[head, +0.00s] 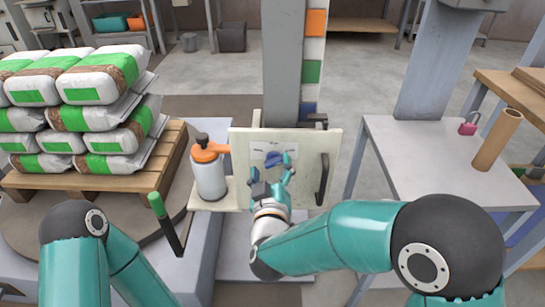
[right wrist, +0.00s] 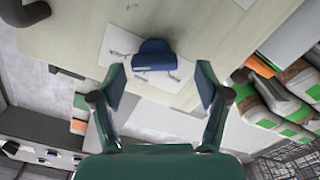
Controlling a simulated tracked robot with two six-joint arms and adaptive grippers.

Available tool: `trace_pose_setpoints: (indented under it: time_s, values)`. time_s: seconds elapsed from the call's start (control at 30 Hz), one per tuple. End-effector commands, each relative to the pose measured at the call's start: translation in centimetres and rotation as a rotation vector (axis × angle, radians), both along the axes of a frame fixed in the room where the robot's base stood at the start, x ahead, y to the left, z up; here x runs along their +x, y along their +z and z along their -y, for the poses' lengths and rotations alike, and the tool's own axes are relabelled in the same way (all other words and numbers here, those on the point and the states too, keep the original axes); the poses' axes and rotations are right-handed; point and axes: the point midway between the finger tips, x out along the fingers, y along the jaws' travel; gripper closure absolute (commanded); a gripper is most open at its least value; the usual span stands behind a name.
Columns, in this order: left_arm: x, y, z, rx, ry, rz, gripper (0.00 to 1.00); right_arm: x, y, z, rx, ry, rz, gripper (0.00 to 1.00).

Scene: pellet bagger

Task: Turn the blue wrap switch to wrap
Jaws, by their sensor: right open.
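The blue wrap switch (head: 278,159) is mounted on a white label plate on the cream panel (head: 240,150). In the right wrist view the blue switch (right wrist: 154,55) shows ahead of the fingers, near the middle of the label plate (right wrist: 115,45). The marks on the plate are too small to read. My right gripper (head: 270,182) is just in front of the switch. Its fingers are open and apart in the right wrist view (right wrist: 160,82), with the switch beyond and between them, not visibly gripped. My left gripper is not in view; only my left arm shows.
An orange-topped spray bottle (head: 210,172) stands left of the panel. A black handle (head: 322,180) is on the panel's right side. A green-gripped lever (head: 157,207) stands at the left. Bags are stacked on a pallet (head: 145,180). A grey table (head: 400,140) holds a pink padlock (head: 468,128) and a cardboard tube (head: 497,140).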

Motion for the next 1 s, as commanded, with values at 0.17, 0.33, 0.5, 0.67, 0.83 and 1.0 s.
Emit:
trace_pose_setpoints:
  time_s: [0.17,0.33,0.5,0.67,0.83,1.0]
  values:
    - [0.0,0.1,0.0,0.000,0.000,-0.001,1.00,0.4,0.0,0.8,0.000,-0.015,0.000,0.25]
    - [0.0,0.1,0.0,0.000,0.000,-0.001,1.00,0.4,0.0,1.1,0.000,-0.021,0.001,0.25]
    - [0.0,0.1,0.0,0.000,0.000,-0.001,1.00,0.4,0.0,1.2,0.000,-0.023,0.000,0.42]
    - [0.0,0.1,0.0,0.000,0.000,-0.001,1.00,0.4,0.0,1.2,0.000,-0.024,0.000,0.68]
    - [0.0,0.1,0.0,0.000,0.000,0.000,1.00,0.4,0.0,1.5,-0.001,-0.023,0.000,0.85]
    - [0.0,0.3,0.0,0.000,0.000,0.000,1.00,0.4,0.0,1.3,-0.015,-0.025,-0.001,0.85]
